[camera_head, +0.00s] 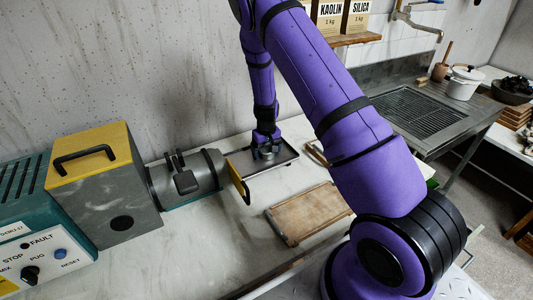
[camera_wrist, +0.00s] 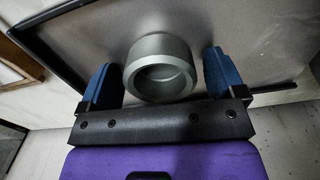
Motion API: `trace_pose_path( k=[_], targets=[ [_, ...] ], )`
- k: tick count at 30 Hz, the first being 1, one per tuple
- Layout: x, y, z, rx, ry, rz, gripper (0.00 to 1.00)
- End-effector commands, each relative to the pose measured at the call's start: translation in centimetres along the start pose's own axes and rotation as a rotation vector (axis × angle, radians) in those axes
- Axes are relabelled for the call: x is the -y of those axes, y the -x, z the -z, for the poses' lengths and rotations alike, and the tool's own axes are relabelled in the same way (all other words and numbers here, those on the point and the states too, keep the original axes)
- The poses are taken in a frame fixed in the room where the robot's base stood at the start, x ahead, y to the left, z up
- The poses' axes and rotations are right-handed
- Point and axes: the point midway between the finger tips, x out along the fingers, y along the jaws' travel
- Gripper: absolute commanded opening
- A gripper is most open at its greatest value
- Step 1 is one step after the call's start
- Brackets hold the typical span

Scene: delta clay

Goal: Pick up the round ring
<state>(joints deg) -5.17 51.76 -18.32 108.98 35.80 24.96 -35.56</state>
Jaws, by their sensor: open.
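The round ring (camera_wrist: 160,66) is a thick grey metal ring lying in a shallow grey tray (camera_wrist: 68,35). In the wrist view it sits between the two blue fingertips of my gripper (camera_wrist: 160,78), with a gap on each side. My gripper is open, and the ring appears not gripped. In the head view my gripper (camera_head: 266,152) is low over the tray (camera_head: 284,161) behind the machine's end. The ring is too small and covered there to make out clearly.
A grey machine with a yellow top (camera_head: 90,155) and a grey barrel (camera_head: 190,176) stands left of the tray. A wooden board (camera_head: 308,212) lies in front. A sink with a drainer (camera_head: 425,115) is at the right.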

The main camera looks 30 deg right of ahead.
Motion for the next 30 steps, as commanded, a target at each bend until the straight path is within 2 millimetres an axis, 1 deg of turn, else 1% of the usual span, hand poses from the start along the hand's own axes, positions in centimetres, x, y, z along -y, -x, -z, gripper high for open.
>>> trace_pose_path(
  k=[1, 2, 3, 5, 6, 8, 16, 20, 23, 28, 29, 30],
  targets=[
    [0.0, 0.0, 0.0, 0.0, 0.0, 0.0, 0.89],
    [0.0, 0.0, 0.0, 0.0, 0.0, 0.0, 0.84],
    [0.0, 0.0, 0.0, 0.0, 0.0, 0.0, 0.75],
    [0.0, 0.0, 0.0, 0.0, 0.0, 0.0, 0.61],
    [0.0, 0.0, 0.0, 0.0, 0.0, 0.0, 0.52],
    [0.0, 0.0, 0.0, 0.0, 0.0, 0.0, 0.4],
    [0.0, 0.1, 0.0, 0.0, 0.0, 0.0, 0.39],
    [0.0, 0.6, 0.0, -0.001, 0.0, 0.001, 0.39],
    [0.0, 1.3, 0.0, -0.001, 0.001, 0.001, 0.39],
    [0.0, 3.6, 0.1, -0.003, 0.001, 0.0, 0.39],
    [0.0, 3.9, -0.2, -0.001, -0.001, 0.001, 0.39],
    [0.0, 3.8, -1.3, 0.002, -0.003, 0.002, 0.39]
  ],
)
